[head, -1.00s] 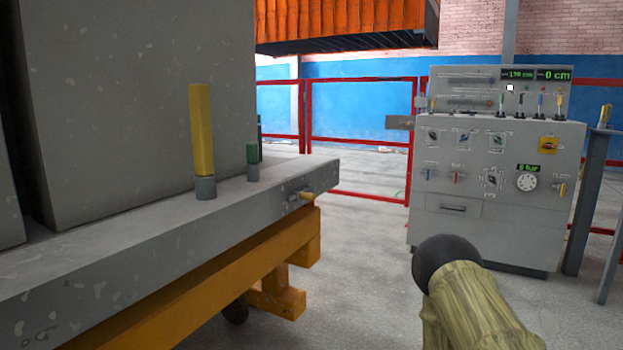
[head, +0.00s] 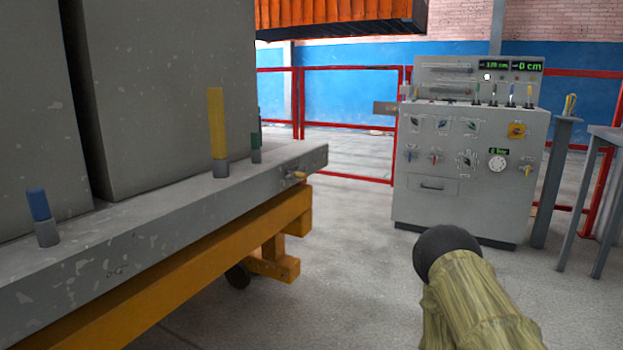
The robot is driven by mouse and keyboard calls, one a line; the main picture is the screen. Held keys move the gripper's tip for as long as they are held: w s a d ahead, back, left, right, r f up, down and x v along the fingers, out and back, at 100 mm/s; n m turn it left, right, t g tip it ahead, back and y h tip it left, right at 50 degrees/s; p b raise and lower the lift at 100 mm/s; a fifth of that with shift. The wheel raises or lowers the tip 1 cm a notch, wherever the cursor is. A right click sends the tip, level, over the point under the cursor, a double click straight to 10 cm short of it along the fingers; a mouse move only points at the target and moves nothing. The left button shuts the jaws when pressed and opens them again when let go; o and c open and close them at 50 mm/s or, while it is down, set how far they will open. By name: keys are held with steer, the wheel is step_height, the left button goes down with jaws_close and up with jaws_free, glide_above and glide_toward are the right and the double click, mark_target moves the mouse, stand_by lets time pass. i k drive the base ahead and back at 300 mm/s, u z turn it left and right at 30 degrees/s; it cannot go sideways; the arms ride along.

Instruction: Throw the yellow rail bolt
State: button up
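A yellow post (head: 217,123), likely the yellow rail bolt, stands upright in a short grey socket (head: 220,168) on the grey rail (head: 150,222). My gripper is not in view. Only an olive and black part of my own arm shows at the lower right, apart from the rail.
Large grey blocks (head: 160,80) stand behind the bolts. An orange beam frame (head: 200,265) carries the rail. A grey control console (head: 470,185) stands at the right, with a grey post (head: 554,180) and stand beside it. Red fencing (head: 350,68) runs behind. Floor between is clear.

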mark_target(299, 174)
steer(key=z, duration=0.65)
steer(key=i, duration=1)
steer(key=u, duration=0.25)
